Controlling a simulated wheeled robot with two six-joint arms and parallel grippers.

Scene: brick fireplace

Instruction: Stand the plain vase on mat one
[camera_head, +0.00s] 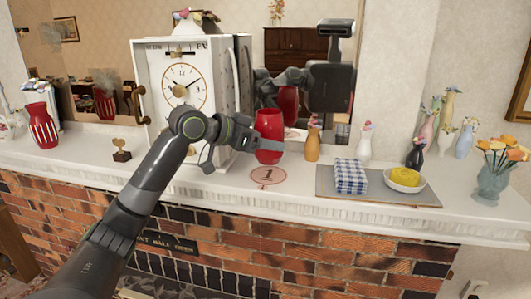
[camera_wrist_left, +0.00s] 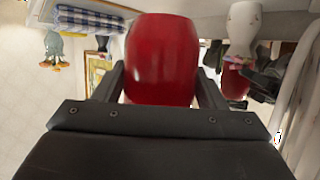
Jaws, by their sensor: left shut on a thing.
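The plain vase (camera_head: 269,136) is glossy red and upright above the mantel shelf, right of the clock. My left gripper (camera_head: 256,144) comes in from the left and is shut on its body. In the left wrist view the vase (camera_wrist_left: 161,58) sits between the two fingers of my gripper (camera_wrist_left: 160,88). Mat one (camera_head: 268,177) is a small round pinkish mat marked 1, lying near the shelf's front edge. The vase's base shows just behind the mat in the head view; I cannot tell whether it touches the shelf. My right gripper is not in view.
A white clock (camera_head: 180,84) stands behind my arm. A red striped vase (camera_head: 41,126) is at the left. A grey tray (camera_head: 330,190) with a folded checked cloth (camera_head: 350,176) and a bowl (camera_head: 404,184) lies to the right. The mirror shows reflections.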

